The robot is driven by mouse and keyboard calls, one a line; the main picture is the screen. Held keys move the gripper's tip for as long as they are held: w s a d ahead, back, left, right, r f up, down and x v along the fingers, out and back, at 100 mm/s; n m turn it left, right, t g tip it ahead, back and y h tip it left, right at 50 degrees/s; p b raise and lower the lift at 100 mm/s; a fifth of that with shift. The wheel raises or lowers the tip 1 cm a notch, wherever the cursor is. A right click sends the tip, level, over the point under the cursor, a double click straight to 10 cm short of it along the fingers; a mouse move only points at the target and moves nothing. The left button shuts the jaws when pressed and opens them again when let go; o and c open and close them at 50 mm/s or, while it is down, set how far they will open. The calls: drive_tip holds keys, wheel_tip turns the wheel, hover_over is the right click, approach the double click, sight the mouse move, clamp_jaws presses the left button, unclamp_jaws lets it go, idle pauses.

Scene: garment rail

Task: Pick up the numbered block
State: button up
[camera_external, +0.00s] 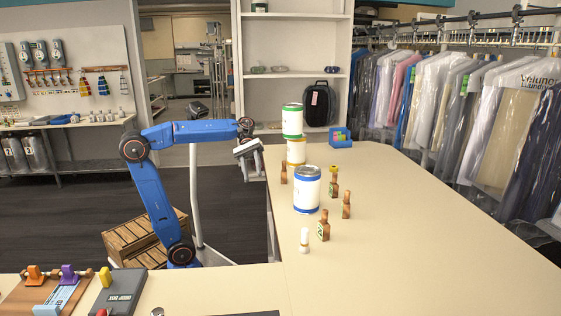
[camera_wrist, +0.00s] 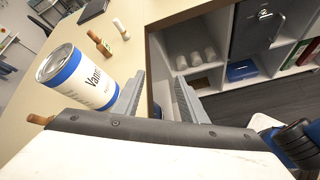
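Several small brown wooden pieces with narrow necks stand on the counter; the front one (camera_external: 323,226) has a green-edged label with a mark like a number. Others stand behind it at the right (camera_external: 346,205) and farther back (camera_external: 334,184). I cannot tell for sure which is the numbered block. In the wrist view a brown piece with a pale label (camera_wrist: 100,43) stands beyond the blue-banded can. My gripper (camera_external: 251,172) is open and empty at the counter's left edge, left of the cans. Its two fingers are apart in the wrist view (camera_wrist: 160,80).
A white can with blue bands (camera_external: 307,190) stands mid-counter, with yellow-banded (camera_external: 296,152) and green-banded (camera_external: 292,121) cans behind it. A small white piece (camera_external: 305,240) stands in front. A blue box (camera_external: 340,138) sits at the back. The counter's right side is clear.

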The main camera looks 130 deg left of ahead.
sight(284, 172)
drive_tip(key=s+a+r+n+t+y, duration=0.2)
drive_tip(key=s+a+n+t, duration=0.3)
drive_tip(key=a, duration=0.6)
drive_tip(key=s+a+r+n+t+y, duration=0.1)
drive_tip(key=s+a+n+t+y, duration=0.15)
drive_tip(key=s+a+n, duration=0.7)
drive_tip(key=w+a+f+m+t, duration=0.1)
drive_tip(key=w+a+f+m, duration=0.15)
drive_tip(key=f, duration=0.25)
drive_tip(key=w+d, duration=0.3)
drive_tip(key=w, duration=1.4)
drive_tip(key=shift+d, duration=0.2)
drive_tip(key=shift+w, duration=0.1)
clamp_jaws()
